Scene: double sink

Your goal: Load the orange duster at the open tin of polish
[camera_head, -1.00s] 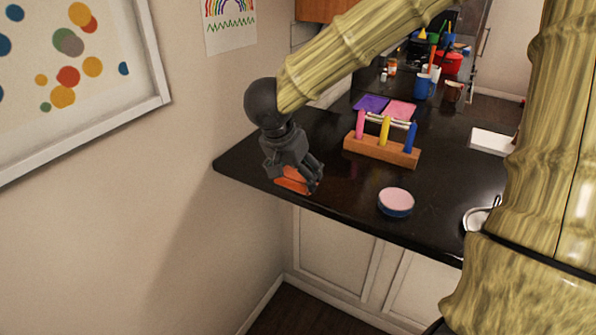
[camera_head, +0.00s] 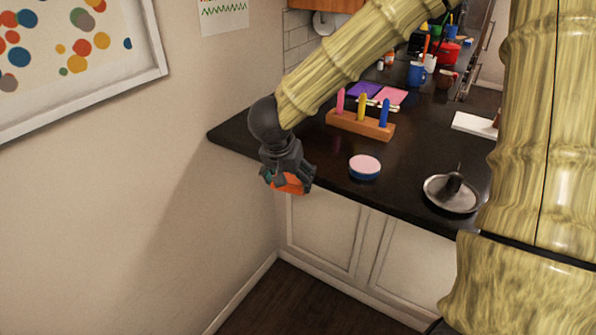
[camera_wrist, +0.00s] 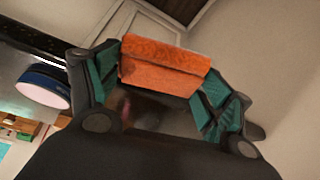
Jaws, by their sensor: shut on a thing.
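My gripper (camera_head: 287,180) is shut on the orange duster (camera_head: 290,184), near the front left edge of the dark counter. In the wrist view the duster (camera_wrist: 163,68) is an orange block held between the two green-padded fingers. A round tin (camera_head: 364,167) with a pink top and a blue side sits on the counter to the right of my gripper, apart from it. The tin also shows at the left of the wrist view (camera_wrist: 43,86). I cannot tell for certain whether the pink top is polish or a lid.
A wooden rack (camera_head: 360,124) with pink, yellow and blue pegs stands behind the tin. A round metal dish (camera_head: 440,203) with a dark knob lies to the right. Purple and pink sheets, a white tray (camera_head: 474,125) and a blue mug (camera_head: 416,74) are farther back. The wall is close on the left.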

